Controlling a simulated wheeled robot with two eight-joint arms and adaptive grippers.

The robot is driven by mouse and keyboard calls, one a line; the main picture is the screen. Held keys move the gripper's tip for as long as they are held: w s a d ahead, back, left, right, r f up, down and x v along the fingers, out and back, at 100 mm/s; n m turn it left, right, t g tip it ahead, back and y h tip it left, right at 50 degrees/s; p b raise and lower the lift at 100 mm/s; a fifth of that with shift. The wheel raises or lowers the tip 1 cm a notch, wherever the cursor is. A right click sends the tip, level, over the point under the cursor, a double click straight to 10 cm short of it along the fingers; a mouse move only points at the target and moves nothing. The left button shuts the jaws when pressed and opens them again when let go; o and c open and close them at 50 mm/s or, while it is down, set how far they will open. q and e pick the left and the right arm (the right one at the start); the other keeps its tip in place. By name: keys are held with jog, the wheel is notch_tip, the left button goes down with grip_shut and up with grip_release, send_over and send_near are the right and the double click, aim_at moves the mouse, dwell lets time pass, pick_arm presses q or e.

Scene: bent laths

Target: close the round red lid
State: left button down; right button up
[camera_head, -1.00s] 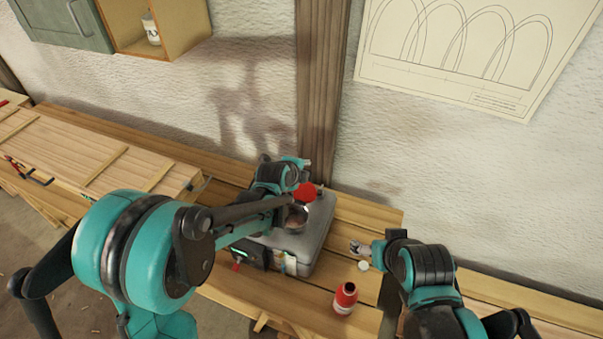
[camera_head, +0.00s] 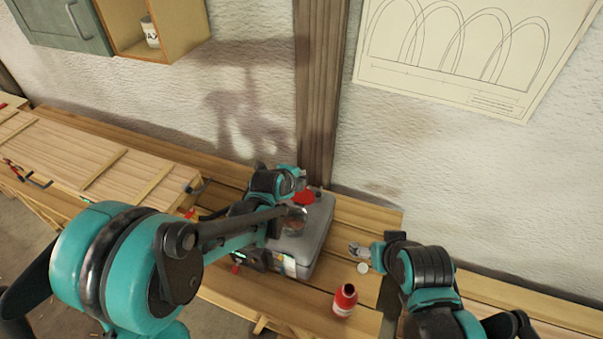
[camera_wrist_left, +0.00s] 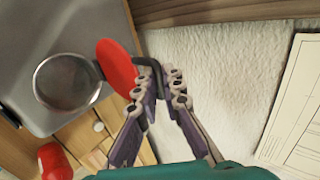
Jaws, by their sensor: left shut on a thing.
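The round red lid (camera_head: 304,198) stands open at the back of the round opening (camera_wrist_left: 67,82) of a grey machine (camera_head: 312,235). In the left wrist view the lid (camera_wrist_left: 117,66) shows as a tilted red disc, apart from the opening's far rim. My left gripper (camera_wrist_left: 162,82) is shut on a dark bent handle (camera_wrist_left: 149,64) at the lid's edge; the finger contact is partly hidden. In the head view my left forearm covers part of the machine. My right gripper (camera_head: 359,250) hangs to the right of the machine, too small to read its jaws.
A red bottle (camera_head: 345,299) stands on the wooden bench (camera_head: 300,308) in front of the machine, with a small white disc (camera_head: 363,268) near my right gripper. A long wooden box (camera_head: 90,160) lies to the left. The wall closes off the back.

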pick_arm(q)
jog(key=s+a+f, duration=0.4)
jog(key=s, duration=0.5)
jog(key=shift+s+f, duration=0.3)
jog(key=shift+s, duration=0.1)
dwell(1.0)
